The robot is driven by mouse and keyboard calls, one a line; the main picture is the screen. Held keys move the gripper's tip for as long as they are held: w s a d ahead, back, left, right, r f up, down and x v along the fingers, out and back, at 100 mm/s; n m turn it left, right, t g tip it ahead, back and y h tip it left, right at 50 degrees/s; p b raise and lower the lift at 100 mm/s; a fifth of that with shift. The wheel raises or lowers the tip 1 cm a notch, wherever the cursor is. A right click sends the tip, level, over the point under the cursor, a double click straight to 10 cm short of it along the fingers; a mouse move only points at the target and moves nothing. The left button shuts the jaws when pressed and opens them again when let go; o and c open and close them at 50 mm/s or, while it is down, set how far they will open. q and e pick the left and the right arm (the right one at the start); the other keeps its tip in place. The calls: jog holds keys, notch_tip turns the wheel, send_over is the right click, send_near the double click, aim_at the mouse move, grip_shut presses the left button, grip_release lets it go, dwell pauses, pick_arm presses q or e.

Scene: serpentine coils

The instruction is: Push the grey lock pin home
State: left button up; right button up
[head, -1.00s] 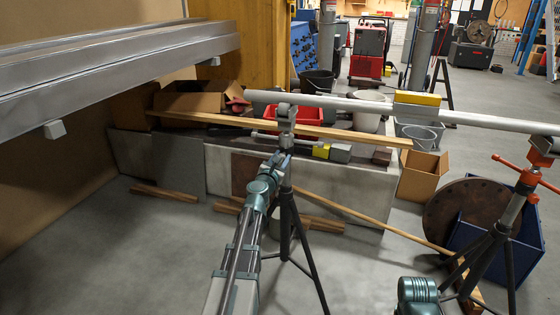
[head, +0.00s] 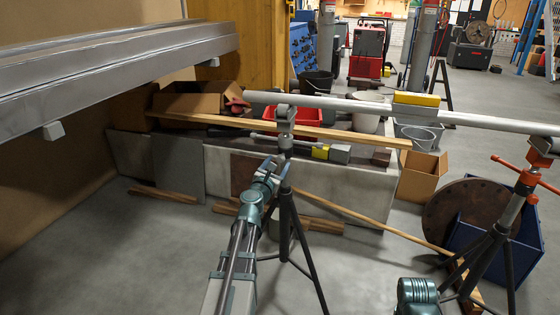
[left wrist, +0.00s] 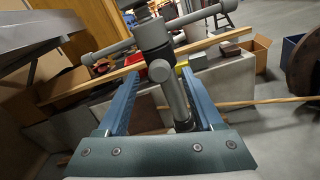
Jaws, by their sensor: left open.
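A black tripod stand (head: 290,225) with a grey post stands ahead of me under a long silver pipe (head: 345,103). In the left wrist view the grey stand head (left wrist: 152,34) has a side bar. A round grey end facing me, which looks like the lock pin (left wrist: 159,71), sticks out below it. How deep it sits is not clear. My left gripper (head: 276,165) is open in front of the stand. In the left wrist view its blue fingers (left wrist: 160,77) lie on either side of the pin and post, with no clear contact. My right gripper is out of view.
A second stand with an orange handle (head: 525,178) holds the pipe at right. Wooden planks (head: 300,130), a cardboard box (head: 422,176), a rusty disc (head: 466,215) and a blue crate (head: 525,265) are nearby. A grey beam (head: 110,65) hangs at upper left. Floor at lower left is clear.

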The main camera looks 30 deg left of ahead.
pick_arm(q)
jog(key=v, duration=0.9)
jog(key=shift+s, duration=0.35)
jog(key=w+d+f+m+g+h, duration=0.1)
jog(key=d+f+m+h, duration=0.1)
jog(key=d+m+h, duration=0.35)
jog(key=w+d+f+m+g+h, duration=0.1)
jog(key=w+d+f+m+h, duration=0.1)
jog(key=d+m, duration=0.65)
jog(key=s+d+f+m+g+h, duration=0.1)
jog(key=s+d+f+m+g, duration=0.3)
jog(key=d, duration=0.5)
jog(key=s+d+f+m+g+h, duration=0.1)
jog(key=d+f+m+g+h, duration=0.15)
jog(key=d+f+m, duration=0.45)
jog(key=s+d+f+m+g+y, duration=0.55)
jog(key=s+d+m+g, duration=0.35)
jog(key=s, duration=0.4)
jog(key=s+a+m+y, duration=0.2)
jog(key=s+m+y, duration=0.1)
jog(key=s+m, duration=0.25)
notch_tip(320, 180, up, 33)
jog(key=p, duration=3.4)
jog(key=shift+w+a+r+p, duration=0.15)
jog(key=shift+w+a+p, duration=0.05)
jog(key=shift+w+p, duration=0.2)
